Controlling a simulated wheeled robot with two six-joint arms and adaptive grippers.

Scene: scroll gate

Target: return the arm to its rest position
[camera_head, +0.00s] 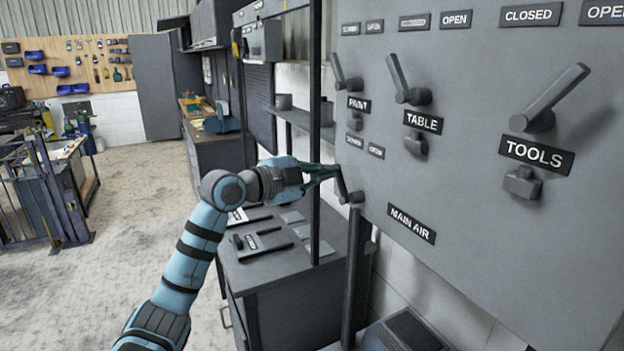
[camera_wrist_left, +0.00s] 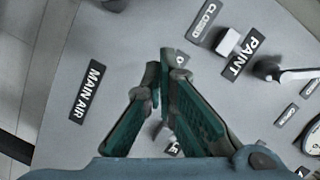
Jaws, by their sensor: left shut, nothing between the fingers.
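My left gripper (camera_head: 335,172) reaches in from the left in the head view, at the left edge of the grey valve panel (camera_head: 470,200). Its green fingers are shut with nothing between them. The fingertips are close to the lever (camera_head: 344,184) left of the MAIN AIR label (camera_head: 411,223); I cannot tell whether they touch it. In the left wrist view the closed fingers (camera_wrist_left: 165,75) point at the panel, between the MAIN AIR label (camera_wrist_left: 87,92) and the PAINT label (camera_wrist_left: 244,56). They hide part of the panel there. My right gripper is not in view.
The PAINT lever (camera_head: 346,78), TABLE lever (camera_head: 405,85) and TOOLS lever (camera_head: 550,98) stick out from the panel. A dark upright post (camera_head: 315,120) stands near my left forearm. A grey bench (camera_head: 275,267) with flat items lies below. Open floor (camera_head: 140,220) is at left.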

